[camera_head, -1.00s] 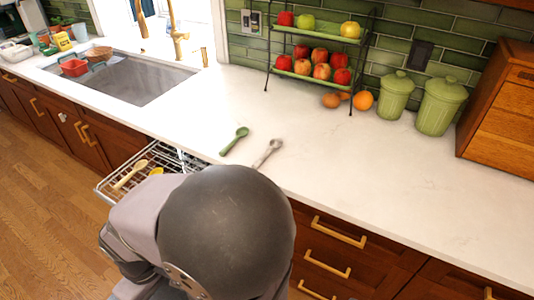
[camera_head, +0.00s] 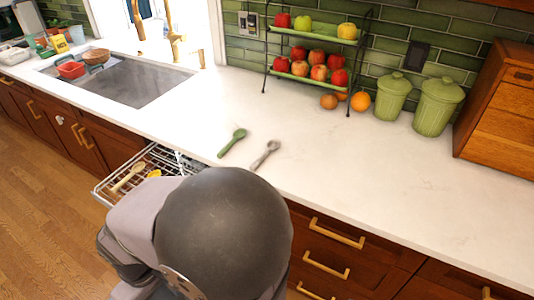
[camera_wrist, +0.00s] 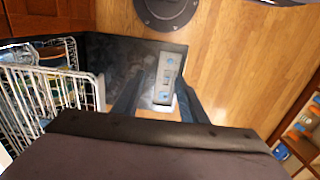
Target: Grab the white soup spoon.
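A white-grey spoon (camera_head: 266,154) lies on the white countertop near its front edge, just beyond the dark round part of my arm. A green spoon (camera_head: 233,142) lies to its left, apart from it. My gripper is hidden in the head view. In the wrist view my gripper (camera_wrist: 158,98) points down, its two dark fingers apart with nothing between them. Beyond them is the opened dishwasher door's inner panel (camera_wrist: 130,68). No spoon on the counter shows in the wrist view.
The dishwasher's pulled-out rack (camera_head: 110,185) holds a wooden spoon (camera_head: 128,176) and a yellow item (camera_head: 154,173). It also shows left in the wrist view (camera_wrist: 98,92). A fruit stand (camera_head: 310,76) and green canisters (camera_head: 437,104) stand at the back.

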